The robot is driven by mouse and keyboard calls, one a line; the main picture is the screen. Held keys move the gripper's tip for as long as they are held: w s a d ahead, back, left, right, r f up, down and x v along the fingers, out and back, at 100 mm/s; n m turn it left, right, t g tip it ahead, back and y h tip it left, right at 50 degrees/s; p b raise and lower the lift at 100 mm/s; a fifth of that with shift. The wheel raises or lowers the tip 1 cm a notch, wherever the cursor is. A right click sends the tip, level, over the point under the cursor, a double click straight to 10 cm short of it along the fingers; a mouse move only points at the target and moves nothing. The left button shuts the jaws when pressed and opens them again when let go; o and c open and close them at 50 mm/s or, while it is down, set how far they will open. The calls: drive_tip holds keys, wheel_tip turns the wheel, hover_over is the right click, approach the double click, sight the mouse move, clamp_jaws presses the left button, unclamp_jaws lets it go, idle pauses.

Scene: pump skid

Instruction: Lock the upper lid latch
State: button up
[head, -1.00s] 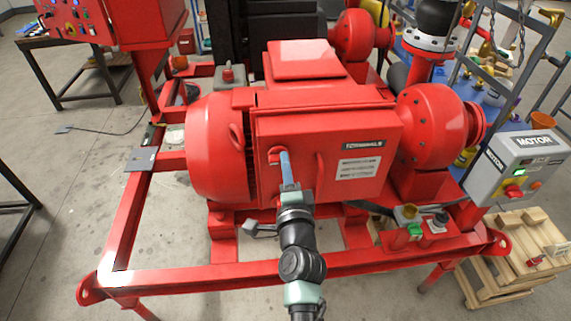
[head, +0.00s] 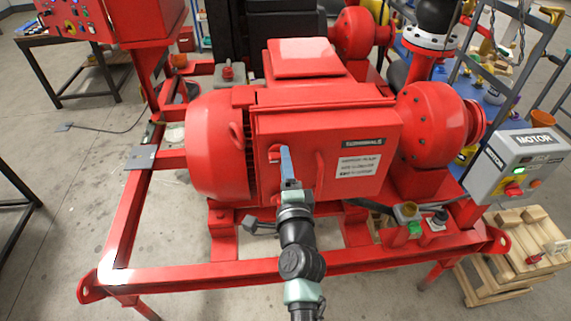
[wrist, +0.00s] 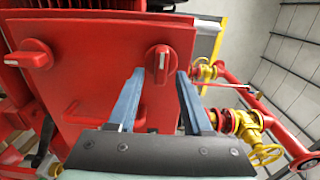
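The upper lid latch (head: 274,154) is a red knob with a pale mark, on the left of the red terminal box front (head: 345,135). In the wrist view, which is turned sideways, this latch (wrist: 160,59) appears beyond and between my fingertips, its grip bar running up and down the picture. A second red latch (wrist: 32,55) is at the left there, its bar running across the picture. My gripper (head: 287,153) is open, with two blue fingers in front of the box; it also shows in the wrist view (wrist: 160,76). No contact with the latch is visible.
A red handle (wrist: 72,112) sticks out from the lid near my left finger in the wrist view. The red skid rail (head: 200,275) runs below my arm. A grey motor switch box (head: 520,165) stands at the right. Yellow valves (wrist: 255,125) and red piping are at the wrist view's right.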

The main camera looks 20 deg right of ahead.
drive_tip(key=p+v, duration=0.2)
drive_tip(key=v, duration=1.1)
drive_tip(key=shift+r, duration=0.1)
idle(0.3)
drive_tip(key=w+a+r+n+t+y, duration=0.1)
drive_tip(key=w+a+r+n+t, duration=0.2)
drive_tip(key=r, duration=0.5)
drive_tip(key=w+a+r+n+y+b, duration=0.1)
drive_tip(key=a+r+n+y, duration=0.2)
drive_tip(key=r, duration=0.5)
drive_tip(key=w+a+r+n+t, duration=0.25)
drive_tip(key=r+n, duration=0.25)
drive_tip(key=r, duration=0.4)
drive_tip(key=s+a+r+n+t, duration=0.1)
drive_tip(key=s+a+r+n, duration=0.1)
drive_tip(key=r, duration=0.6)
drive_tip(key=s+a+r+n+t, duration=0.2)
drive_tip(key=s+r+n, duration=0.3)
drive_tip(key=s+r, duration=0.2)
drive_tip(key=s+a+r+n+t+y+b, duration=0.1)
drive_tip(key=s+a+r+n, duration=0.2)
drive_tip(key=r, duration=0.6)
drive_tip(key=shift+s+r, duration=0.3)
drive_tip(key=shift+s, duration=0.35)
drive_tip(key=shift+w+a+f, duration=0.1)
drive_tip(key=shift+f, duration=0.05)
